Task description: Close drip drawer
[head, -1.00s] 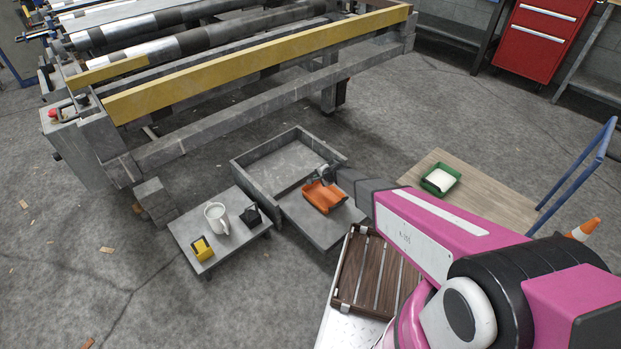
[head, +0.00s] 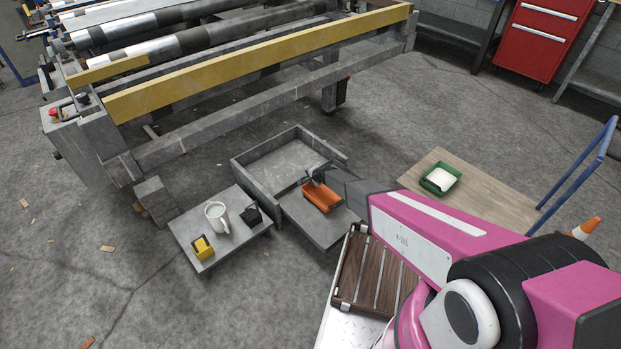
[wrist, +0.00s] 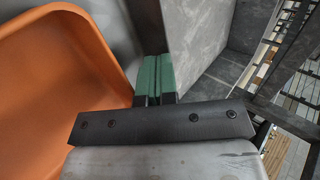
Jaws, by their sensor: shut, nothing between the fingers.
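The drip drawer (head: 263,180) looks like a shallow grey open tray with low walls, standing out on the floor in front of the roller machine. Its floor inside looks bare. My gripper (head: 312,180) is at the drawer's near right side, above the grey stand with the orange bin. In the wrist view, its green fingers (wrist: 153,75) are shut with nothing between them. A grey wall (wrist: 195,40), apparently the drawer's, rises just right of the fingertips. I cannot tell whether they touch it.
The orange bin (head: 322,200) sits close beside my gripper on a low grey stand (head: 325,232). A small grey table (head: 222,248) holds a white jug, a yellow item and a black item. The machine (head: 230,130) stands behind. A wooden crate (head: 372,275) is near my arm.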

